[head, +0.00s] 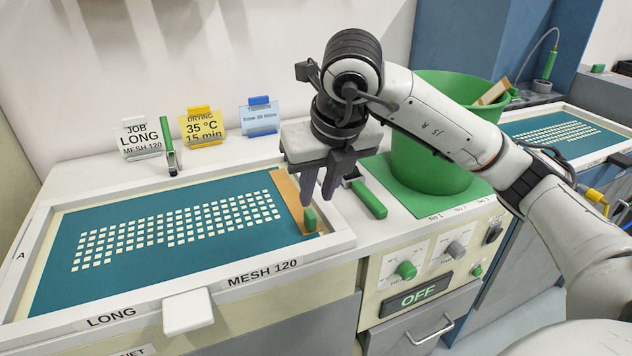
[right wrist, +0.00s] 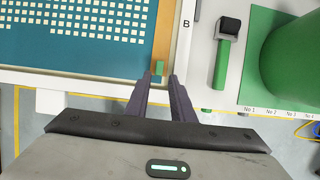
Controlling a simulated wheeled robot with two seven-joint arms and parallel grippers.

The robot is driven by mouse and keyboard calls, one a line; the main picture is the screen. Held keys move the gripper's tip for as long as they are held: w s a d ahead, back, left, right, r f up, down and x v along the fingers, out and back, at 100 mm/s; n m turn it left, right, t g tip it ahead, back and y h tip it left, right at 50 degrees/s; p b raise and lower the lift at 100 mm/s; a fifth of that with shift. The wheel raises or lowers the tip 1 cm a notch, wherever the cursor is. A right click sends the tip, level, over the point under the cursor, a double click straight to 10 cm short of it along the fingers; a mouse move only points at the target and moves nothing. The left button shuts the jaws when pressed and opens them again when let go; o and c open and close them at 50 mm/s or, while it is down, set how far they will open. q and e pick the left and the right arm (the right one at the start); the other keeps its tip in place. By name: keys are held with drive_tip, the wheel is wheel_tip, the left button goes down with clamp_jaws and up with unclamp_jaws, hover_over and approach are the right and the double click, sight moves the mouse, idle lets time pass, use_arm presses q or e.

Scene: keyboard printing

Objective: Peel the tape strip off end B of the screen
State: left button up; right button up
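The screen (head: 53,238) is a white frame with teal mesh and rows of pale squares, lying flat on the bench. The orange-brown tape strip (head: 287,190) runs along its right end, beside the frame's letter B in the right wrist view (right wrist: 166,32). A green tab (head: 310,218) sits at the strip's near end and also shows in the right wrist view (right wrist: 159,67). My right gripper (head: 316,196) is open, pointing down at the tab, with its fingertips to either side of it in the right wrist view (right wrist: 162,77). I cannot tell whether they touch it. My left gripper is not in view.
A green-handled tool (head: 369,199) lies right of the screen. A large green bucket (head: 432,160) stands beyond it on a green mat. Small signs (head: 203,125) and another green-handled tool (head: 169,153) stand behind the screen. A panel reading OFF (head: 418,294) is below.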

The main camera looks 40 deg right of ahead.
sight(310, 213)
drive_tip(key=x, duration=0.8)
drive_tip(key=shift+f, duration=0.2)
clamp_jaws()
drive_tip(key=shift+r, duration=0.15)
drive_tip(key=shift+r+p, duration=1)
drive_tip(key=shift+r, duration=0.65)
drive_tip(key=shift+r+p, duration=1.25)
drive_tip(key=shift+r, duration=0.8)
